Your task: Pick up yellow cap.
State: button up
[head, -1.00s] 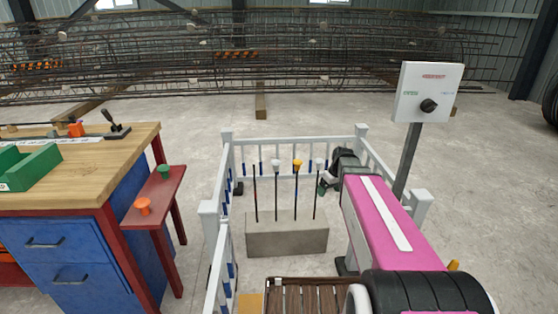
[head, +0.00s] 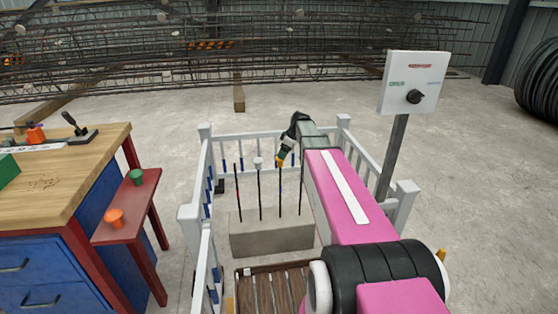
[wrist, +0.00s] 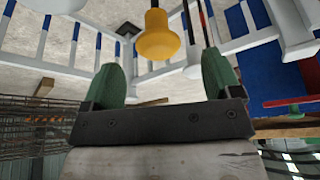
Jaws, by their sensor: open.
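The yellow cap (head: 280,161) sits on top of an upright rod that stands in the concrete block (head: 270,238). It also shows in the wrist view (wrist: 158,40), upper middle. My gripper (head: 286,152) is at the cap in the head view, and my arm partly covers that area. In the wrist view my gripper (wrist: 162,75) has its two green fingers apart, with a wide gap between them. The cap appears just beyond the fingertips, in line with the gap and not held. Whether a finger touches it I cannot tell.
A white cap (head: 258,161) sits on the neighbouring rod to the left. A white railing (head: 204,180) surrounds the block. A red side shelf (head: 128,205) at left holds an orange cap (head: 114,217) and a green cap (head: 136,175). A control panel (head: 414,84) stands at right.

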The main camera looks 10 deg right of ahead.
aim_at(280, 161)
jog(key=x, duration=0.7)
jog(key=shift+f, duration=0.2)
jog(key=shift+w+d, duration=0.1)
jog(key=c, duration=1)
